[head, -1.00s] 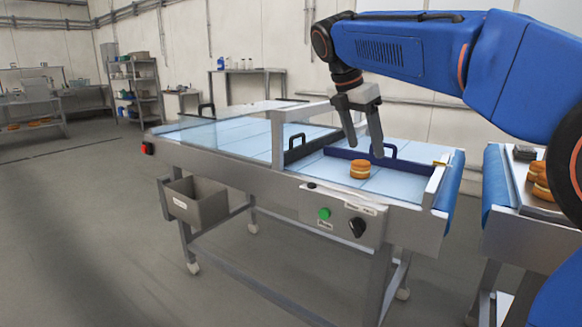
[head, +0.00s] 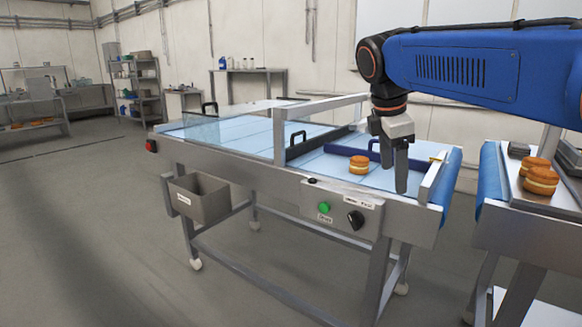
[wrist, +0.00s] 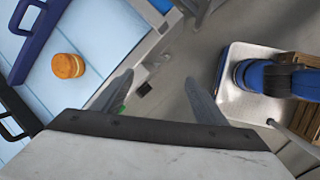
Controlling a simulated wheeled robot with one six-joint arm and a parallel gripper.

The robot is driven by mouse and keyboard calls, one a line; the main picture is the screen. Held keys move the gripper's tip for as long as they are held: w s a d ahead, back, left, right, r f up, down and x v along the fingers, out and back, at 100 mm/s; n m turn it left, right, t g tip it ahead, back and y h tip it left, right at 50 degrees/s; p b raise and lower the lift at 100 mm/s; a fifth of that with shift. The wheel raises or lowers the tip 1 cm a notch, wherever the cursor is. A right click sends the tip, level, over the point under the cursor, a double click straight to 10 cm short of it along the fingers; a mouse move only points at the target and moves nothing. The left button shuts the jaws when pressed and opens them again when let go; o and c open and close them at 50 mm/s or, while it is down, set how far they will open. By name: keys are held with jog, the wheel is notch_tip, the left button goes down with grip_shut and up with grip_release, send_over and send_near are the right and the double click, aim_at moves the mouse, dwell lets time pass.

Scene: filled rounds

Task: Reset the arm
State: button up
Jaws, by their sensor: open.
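My gripper (head: 394,166) is open and empty above the right end of the conveyor table (head: 235,164), to the right of a filled round. Its two fingers also show in the wrist view (wrist: 160,96), with nothing between them. The filled round (head: 359,165), orange-brown with a pale middle band, sits on the light blue belt (head: 330,163). It shows at the upper left of the wrist view (wrist: 67,66). My blue arm reaches in from the right in the head view.
A dark blue handled bar (head: 352,151) lies behind the round. A clear guard (head: 225,122) covers the table's left part. Several more rounds (head: 541,180) rest on a tray at the right. A grey bin (head: 200,198) hangs at the front left. Floor at left is clear.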

jog(key=s+d+f+m+t+y, duration=0.1)
jog(key=s+d+f+m, duration=0.2)
jog(key=s+f+m, duration=0.6)
jog(key=s+d+f+m+t+y, duration=0.1)
jog(key=s+d+f+m, duration=0.1)
jog(key=s+f+m, duration=0.7)
jog(key=s+f, duration=0.6)
jog(key=shift+d+f+y, duration=0.3)
jog(key=shift+d+y, duration=0.1)
